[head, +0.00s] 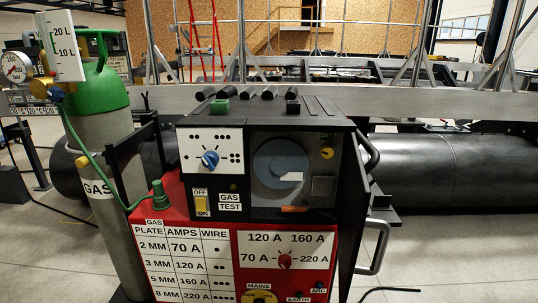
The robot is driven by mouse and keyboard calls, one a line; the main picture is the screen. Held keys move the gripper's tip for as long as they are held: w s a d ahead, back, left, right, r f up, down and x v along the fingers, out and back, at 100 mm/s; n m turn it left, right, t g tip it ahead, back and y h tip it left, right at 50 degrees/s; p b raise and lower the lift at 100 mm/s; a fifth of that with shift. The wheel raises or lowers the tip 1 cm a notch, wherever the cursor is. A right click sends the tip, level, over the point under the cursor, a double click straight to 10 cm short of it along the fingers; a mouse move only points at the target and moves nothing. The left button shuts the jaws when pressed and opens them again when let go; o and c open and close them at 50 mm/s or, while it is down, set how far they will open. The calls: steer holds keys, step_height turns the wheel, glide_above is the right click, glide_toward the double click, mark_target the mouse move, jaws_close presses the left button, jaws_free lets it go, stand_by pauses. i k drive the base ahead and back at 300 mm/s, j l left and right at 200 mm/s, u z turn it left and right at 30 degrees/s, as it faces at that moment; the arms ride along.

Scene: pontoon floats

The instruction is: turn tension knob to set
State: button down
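The welding machine has a black upper box (245,135) on a red lower cabinet (172,190). In the box's right-hand compartment there is a round grey-blue wire spool (270,160). A small yellow knob (327,153) sits to the right of the spool, on a dark dial; it may be the tension knob, but its markings are too small to read. A blue knob (210,159) with a white pointer is on the white dotted panel at left. A red knob (284,262) is on the amps panel below. My gripper is not in view.
A black panel with handles (370,245), apparently an open door, juts out on the compartment's right. A green-topped gas cylinder (100,90) with a gauge (15,68) and hose stands at left. A large black float (450,170) lies behind. Floor at right is mostly clear.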

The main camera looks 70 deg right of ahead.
mark_target(326, 150)
steer(key=z, duration=0.4)
steer(key=k+l+z, duration=0.1)
steer(key=z, duration=0.35)
steer(key=k+z, duration=0.1)
steer(key=z, duration=0.3)
steer(key=i+l, duration=0.05)
